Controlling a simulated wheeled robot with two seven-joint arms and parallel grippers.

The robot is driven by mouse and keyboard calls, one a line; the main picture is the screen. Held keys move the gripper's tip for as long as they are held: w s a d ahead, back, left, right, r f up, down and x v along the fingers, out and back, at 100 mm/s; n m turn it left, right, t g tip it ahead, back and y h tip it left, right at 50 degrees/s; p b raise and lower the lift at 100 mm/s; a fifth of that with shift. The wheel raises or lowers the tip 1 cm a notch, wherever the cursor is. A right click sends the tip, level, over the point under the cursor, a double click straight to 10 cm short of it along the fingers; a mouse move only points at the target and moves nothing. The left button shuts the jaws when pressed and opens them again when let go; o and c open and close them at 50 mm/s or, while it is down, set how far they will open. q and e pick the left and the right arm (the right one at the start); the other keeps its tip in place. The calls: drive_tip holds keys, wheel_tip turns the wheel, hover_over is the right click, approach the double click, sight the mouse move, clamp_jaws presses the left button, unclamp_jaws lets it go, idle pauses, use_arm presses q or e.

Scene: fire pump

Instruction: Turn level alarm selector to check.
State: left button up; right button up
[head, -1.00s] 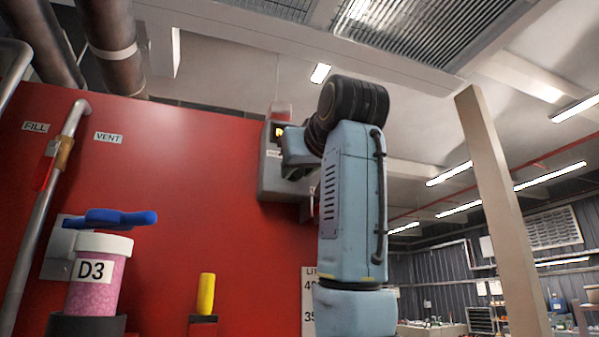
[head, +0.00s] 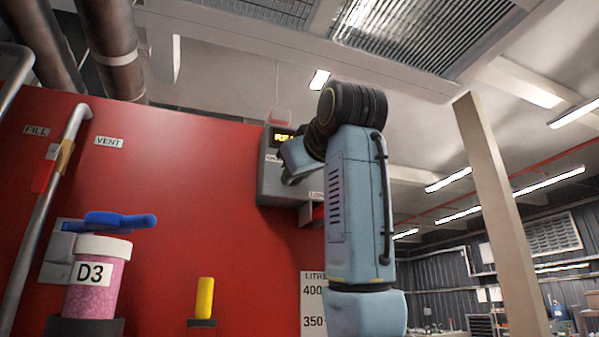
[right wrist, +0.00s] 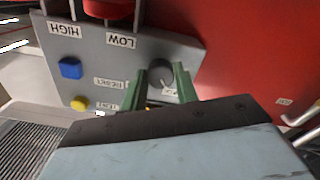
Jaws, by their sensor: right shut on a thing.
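The level alarm selector is a dark round knob (right wrist: 158,76) on a grey control panel, seen upside down in the right wrist view. The green fingers of my right gripper (right wrist: 162,70) stand on either side of the knob and are shut on it. A small label beside the knob is partly covered and cannot be read. In the head view the grey panel (head: 272,187) is on the red tank, and my right arm's wrist hides the knob. My left gripper is in neither view.
In the right wrist view the panel also has a blue button (right wrist: 70,68), a yellow button (right wrist: 80,103) and HIGH and LOW labels. In the head view, a lit display (head: 283,137) tops the panel. A D3 jar (head: 95,280) and a yellow cylinder (head: 204,298) are lower left.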

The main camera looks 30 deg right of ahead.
drive_tip(key=o, duration=1)
drive_tip(key=shift+s, duration=0.1)
drive_tip(key=shift+b+v, duration=2.8)
drive_tip(key=shift+v, duration=3.85)
drive_tip(key=shift+a, duration=0.15)
